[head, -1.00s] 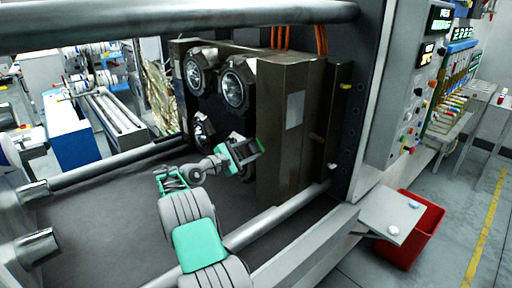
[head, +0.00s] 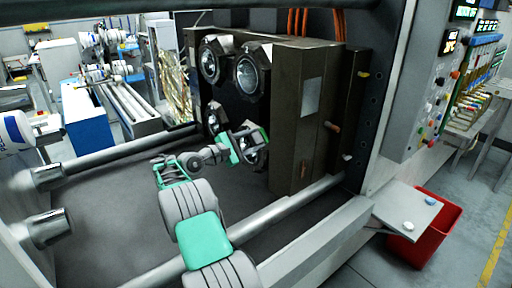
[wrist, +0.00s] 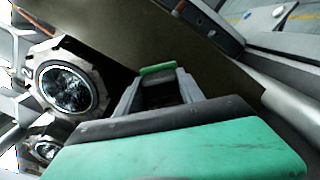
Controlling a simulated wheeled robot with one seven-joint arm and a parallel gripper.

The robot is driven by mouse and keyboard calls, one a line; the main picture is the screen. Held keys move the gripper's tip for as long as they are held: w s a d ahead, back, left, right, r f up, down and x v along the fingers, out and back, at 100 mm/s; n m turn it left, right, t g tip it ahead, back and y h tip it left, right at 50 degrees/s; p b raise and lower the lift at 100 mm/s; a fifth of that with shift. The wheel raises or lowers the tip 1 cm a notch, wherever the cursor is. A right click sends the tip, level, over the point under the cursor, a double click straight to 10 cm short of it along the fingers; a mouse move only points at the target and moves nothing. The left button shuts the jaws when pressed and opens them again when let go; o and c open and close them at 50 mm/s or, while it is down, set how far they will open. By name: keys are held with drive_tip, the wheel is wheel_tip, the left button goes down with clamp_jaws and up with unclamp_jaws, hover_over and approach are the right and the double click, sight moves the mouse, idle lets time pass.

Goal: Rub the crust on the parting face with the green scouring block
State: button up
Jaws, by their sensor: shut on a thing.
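The mould half (head: 298,125) stands in the machine, a dark block with a dark parting face (head: 232,105) toward the left. Round polished inserts (head: 252,75) sit in that face; one also shows large in the wrist view (wrist: 66,88). My gripper (head: 258,140) is in front of the lower inserts and hides part of one. It is shut on the green scouring block (wrist: 158,69), which shows as a thin green strip at the fingertips in the wrist view. I cannot tell whether the block touches the face. I cannot make out the crust.
Thick tie bars (head: 290,203) run below and above the opening. A grey shelf (head: 402,208) with small white and blue items is at right, over a red bin (head: 440,222). The control panel (head: 425,95) stands beyond. The dark bed left of my arm is clear.

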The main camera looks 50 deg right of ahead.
drive_tip(key=shift+a+f+b, duration=0.3)
drive_tip(key=shift+a+b, duration=0.3)
drive_tip(key=shift+b, duration=1.75)
drive_tip(key=shift+a+b, duration=0.25)
drive_tip(key=shift+b, duration=0.75)
drive_tip(key=shift+a+r, duration=0.15)
drive_tip(key=shift+r, duration=0.25)
